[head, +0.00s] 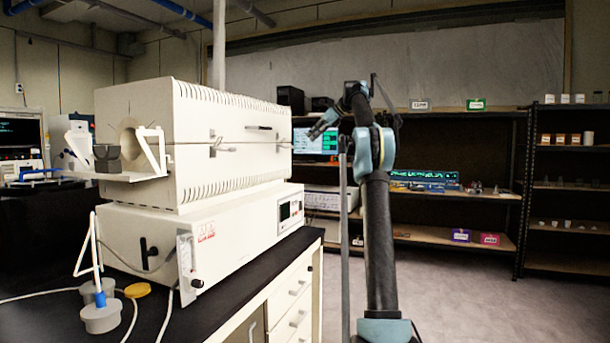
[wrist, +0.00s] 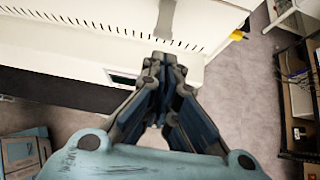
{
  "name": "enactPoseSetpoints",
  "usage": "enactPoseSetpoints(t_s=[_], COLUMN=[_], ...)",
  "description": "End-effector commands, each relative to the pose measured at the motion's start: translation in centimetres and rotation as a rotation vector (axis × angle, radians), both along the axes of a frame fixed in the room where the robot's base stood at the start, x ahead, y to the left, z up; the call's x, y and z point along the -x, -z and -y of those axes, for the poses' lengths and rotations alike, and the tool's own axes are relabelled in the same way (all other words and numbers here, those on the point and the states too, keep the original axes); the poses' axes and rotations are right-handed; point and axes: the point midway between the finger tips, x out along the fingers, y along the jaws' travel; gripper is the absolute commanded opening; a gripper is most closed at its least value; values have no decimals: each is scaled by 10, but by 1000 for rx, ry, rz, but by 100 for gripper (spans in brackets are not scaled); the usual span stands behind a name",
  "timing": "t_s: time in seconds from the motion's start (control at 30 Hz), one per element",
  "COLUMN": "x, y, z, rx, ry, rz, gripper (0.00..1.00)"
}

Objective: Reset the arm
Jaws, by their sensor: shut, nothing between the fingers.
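My gripper (wrist: 160,62) is shut and empty in the wrist view, with its fingertips together. Behind it in that view lies the white casing of the large instrument (wrist: 60,30). In the head view my gripper (head: 316,130) is at the end of my raised arm, to the right of the white instrument (head: 230,130) and near its upper half. My arm stands upright in the middle right and bends over to the left at its top. Whether the gripper touches the casing cannot be told.
The instrument stands on a black-topped bench (head: 255,270) with white drawers. A round grey part (head: 103,316) and a yellow disc (head: 137,290) lie on its front. Shelves (head: 455,195) with boxes line the back wall. The floor (head: 470,290) at right is clear.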

Motion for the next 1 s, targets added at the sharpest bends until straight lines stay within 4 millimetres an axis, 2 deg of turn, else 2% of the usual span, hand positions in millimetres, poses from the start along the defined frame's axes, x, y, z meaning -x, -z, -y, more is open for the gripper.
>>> enactPoseSetpoints(t_s=[0.17,0.37,0.67,1.0], x=[9,46,123,221], y=[0,9,38,92], z=[-1,-3,-3,-1], rx=[20,121,303,496], ry=[-19,-117,-316,-563], rz=[16,90,221,350], gripper=[0,0,0,0])
